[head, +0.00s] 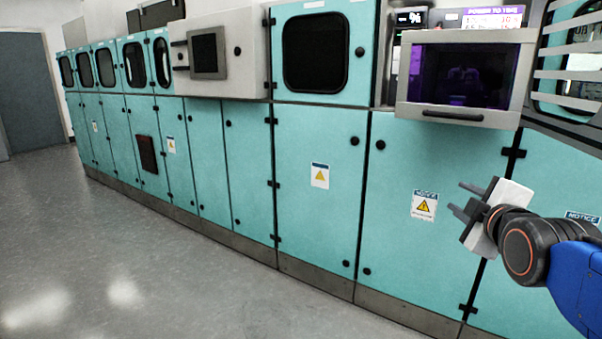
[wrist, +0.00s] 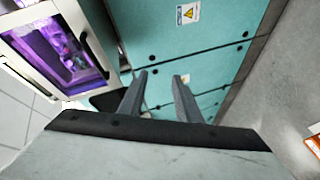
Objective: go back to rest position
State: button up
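My gripper (head: 464,199) is at the right of the head view, in front of the teal cabinet doors, with its two fingers pointing left. In the wrist view my gripper (wrist: 162,82) shows two dark fingers standing apart with nothing between them. It is open and empty. My dark wrist joint and blue arm link come in from the right edge of the head view.
A row of teal cabinets (head: 315,220) runs along the wall. A module with a purple-lit window (head: 460,76) juts out above my gripper; its window also shows in the wrist view (wrist: 60,50). The grey floor (head: 150,260) at left is clear.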

jog(key=s+a+f+m+g+y, duration=0.1)
jog(key=s+a+f+m+g, duration=0.2)
jog(key=s+f+m+g, duration=0.2)
jog(key=s+a+f+m+g+y, duration=0.1)
jog(key=s+a+f+m+g, duration=0.2)
jog(key=s+f, duration=0.9)
notch_tip(320, 180, down, 4)
jog(key=m+g, duration=0.2)
jog(key=m, duration=0.2)
jog(key=shift+s+f+g, duration=0.25)
jog(key=shift+s+g, duration=0.05)
jog(key=shift+g, duration=0.1)
jog(key=shift+c, duration=0.3)
